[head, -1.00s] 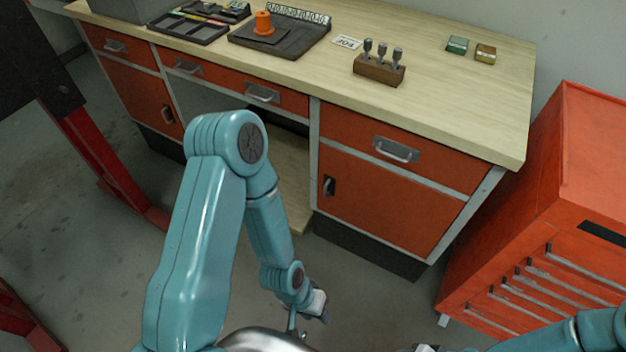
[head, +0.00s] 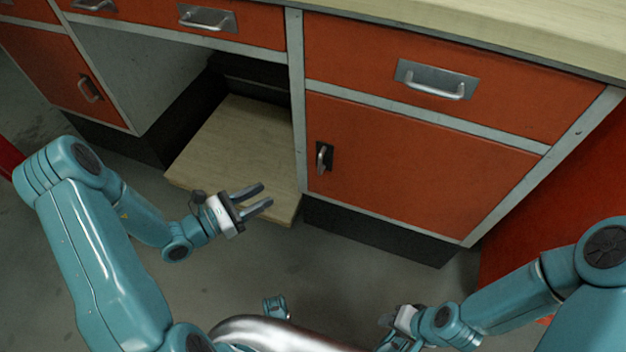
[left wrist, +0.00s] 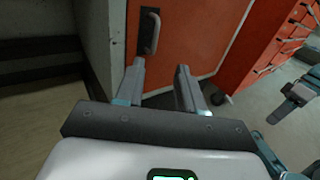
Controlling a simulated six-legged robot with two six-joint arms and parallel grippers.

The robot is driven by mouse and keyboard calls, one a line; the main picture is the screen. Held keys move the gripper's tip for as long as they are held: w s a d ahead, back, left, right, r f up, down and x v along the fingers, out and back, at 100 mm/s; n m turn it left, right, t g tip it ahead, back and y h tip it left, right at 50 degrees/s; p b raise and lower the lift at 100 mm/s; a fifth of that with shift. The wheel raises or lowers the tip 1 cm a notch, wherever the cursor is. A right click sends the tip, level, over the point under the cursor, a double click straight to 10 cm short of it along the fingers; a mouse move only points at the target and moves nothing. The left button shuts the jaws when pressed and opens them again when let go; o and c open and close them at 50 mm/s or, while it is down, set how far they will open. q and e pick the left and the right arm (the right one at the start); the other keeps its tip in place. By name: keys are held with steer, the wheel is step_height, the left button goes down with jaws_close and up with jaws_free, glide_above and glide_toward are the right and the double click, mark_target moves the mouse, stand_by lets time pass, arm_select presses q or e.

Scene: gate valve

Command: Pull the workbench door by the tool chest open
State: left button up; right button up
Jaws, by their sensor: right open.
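The orange workbench door (head: 420,165) by the tool chest is closed, below a drawer. Its small metal handle (head: 321,158) sits on a dark plate near the door's left edge. My left gripper (head: 262,197) is open and empty, left of and lower than the handle in the head view, with its fingers pointing right. In the left wrist view the door (left wrist: 185,40) and handle (left wrist: 150,32) lie ahead, beyond the left finger and apart from it. My right gripper (head: 388,318) is low in the head view; its fingers are hard to make out there.
The red tool chest (head: 560,200) stands right of the bench; its drawers also show in the left wrist view (left wrist: 270,45). A wooden shelf (head: 235,150) fills the open bay left of the door. The floor (head: 340,270) before the door is clear.

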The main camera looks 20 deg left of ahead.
mark_target(319, 162)
arm_select(q)
steer(key=b+x, duration=0.1)
steer(key=x, duration=0.6)
steer(key=b+x, duration=0.2)
steer(key=x, duration=0.6)
steer(key=shift+w+a+r, duration=0.2)
steer(key=shift+w+d, duration=0.2)
steer(key=shift+w, duration=0.2)
jaws_close()
